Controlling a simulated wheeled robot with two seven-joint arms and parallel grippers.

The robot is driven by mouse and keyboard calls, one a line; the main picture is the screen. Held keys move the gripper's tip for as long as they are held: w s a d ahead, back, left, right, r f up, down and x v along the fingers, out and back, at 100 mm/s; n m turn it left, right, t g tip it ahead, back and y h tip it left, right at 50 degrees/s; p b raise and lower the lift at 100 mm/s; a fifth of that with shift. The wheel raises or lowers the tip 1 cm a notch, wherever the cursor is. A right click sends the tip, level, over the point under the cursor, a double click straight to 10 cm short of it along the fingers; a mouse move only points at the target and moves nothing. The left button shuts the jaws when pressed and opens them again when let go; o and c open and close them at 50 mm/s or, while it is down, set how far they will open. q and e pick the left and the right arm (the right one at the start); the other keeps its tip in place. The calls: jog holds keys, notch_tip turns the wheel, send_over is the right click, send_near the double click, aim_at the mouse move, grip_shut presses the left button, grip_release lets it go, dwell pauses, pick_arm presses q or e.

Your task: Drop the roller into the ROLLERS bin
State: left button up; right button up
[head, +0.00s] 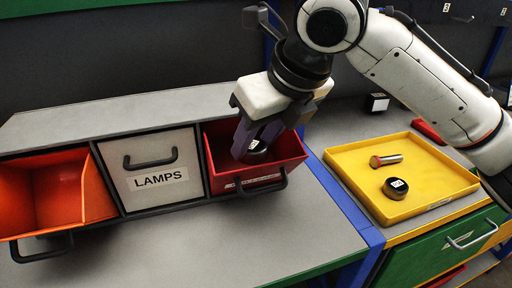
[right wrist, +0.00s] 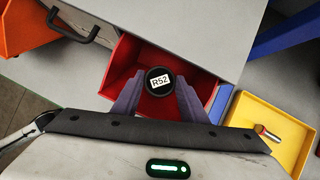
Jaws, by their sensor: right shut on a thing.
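The roller (right wrist: 158,80) is a dark round piece with a white "R52" label on its end. My right gripper (head: 256,143) is shut on it, one finger on each side. The roller also shows in the head view (head: 257,147), within the opening of the red bin (head: 283,172). The red bin is tilted open at the right end of the grey cabinet. The label on its front is too slanted to read. In the right wrist view the red bin (right wrist: 122,62) lies behind the roller. My left gripper is out of view.
The LAMPS bin (head: 150,170) is shut beside the red bin, and an orange bin (head: 95,190) stands open at the left. A yellow tray (head: 440,185) at the right holds a metal cylinder (head: 386,160) and a dark labelled puck (head: 395,188). The grey worktop in front is clear.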

jog(key=shift+f, duration=0.85)
jog(key=o, duration=1.3)
jog(key=shift+f, duration=0.15)
jog(key=v, duration=1.2)
